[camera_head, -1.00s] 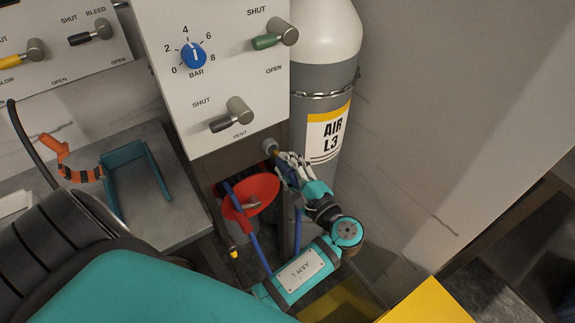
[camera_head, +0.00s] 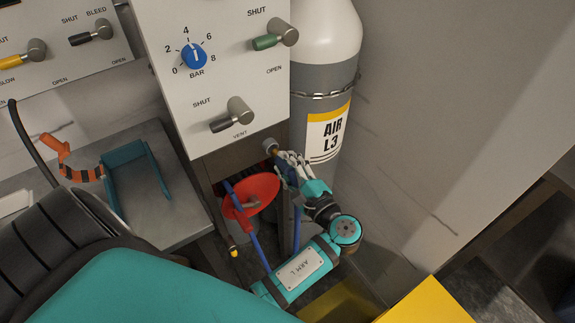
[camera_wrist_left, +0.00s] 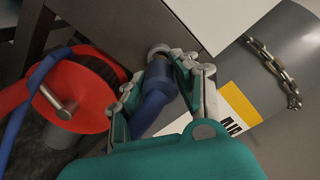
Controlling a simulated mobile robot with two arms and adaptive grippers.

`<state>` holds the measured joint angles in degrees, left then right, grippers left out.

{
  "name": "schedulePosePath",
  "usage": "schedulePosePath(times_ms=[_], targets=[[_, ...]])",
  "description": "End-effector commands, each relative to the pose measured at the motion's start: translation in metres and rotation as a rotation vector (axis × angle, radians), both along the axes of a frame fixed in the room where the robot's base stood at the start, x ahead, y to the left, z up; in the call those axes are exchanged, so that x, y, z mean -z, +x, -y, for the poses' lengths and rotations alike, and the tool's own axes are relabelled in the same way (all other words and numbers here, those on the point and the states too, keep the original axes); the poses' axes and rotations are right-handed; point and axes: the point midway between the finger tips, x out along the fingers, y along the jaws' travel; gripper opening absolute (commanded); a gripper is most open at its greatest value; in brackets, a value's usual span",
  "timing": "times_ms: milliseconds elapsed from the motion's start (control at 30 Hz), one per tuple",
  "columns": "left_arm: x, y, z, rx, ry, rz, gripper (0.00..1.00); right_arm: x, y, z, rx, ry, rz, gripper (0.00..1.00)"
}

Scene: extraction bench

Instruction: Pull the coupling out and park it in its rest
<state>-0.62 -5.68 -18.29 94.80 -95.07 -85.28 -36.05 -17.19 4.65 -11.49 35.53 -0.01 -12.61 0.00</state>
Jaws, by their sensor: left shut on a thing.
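The blue coupling (camera_wrist_left: 157,78) sits between the fingers of my left gripper (camera_wrist_left: 162,84) in the left wrist view, with its blue hose end toward my palm. Its far end meets or lies right at a round metal fitting (camera_wrist_left: 159,50) under the panel; I cannot tell whether a gap separates them. In the head view my left gripper (camera_head: 287,163) is shut on the coupling just below and right of that fitting (camera_head: 270,146), and the fingers mostly hide the coupling. I cannot clearly identify the rest. My right gripper is not in view.
A red hose reel (camera_head: 262,190) with blue hose is left of my left gripper. The air cylinder (camera_head: 335,85) stands close behind and right. The valve panel (camera_head: 215,85) overhangs above.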

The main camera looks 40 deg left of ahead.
Motion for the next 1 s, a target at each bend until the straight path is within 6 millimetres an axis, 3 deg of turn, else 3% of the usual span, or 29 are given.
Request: schedulePosePath(times_ms=[1000], targets=[[-0.001,0.010,-0.024,0.000,0.001,0.001,0.00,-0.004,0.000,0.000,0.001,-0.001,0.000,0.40]])
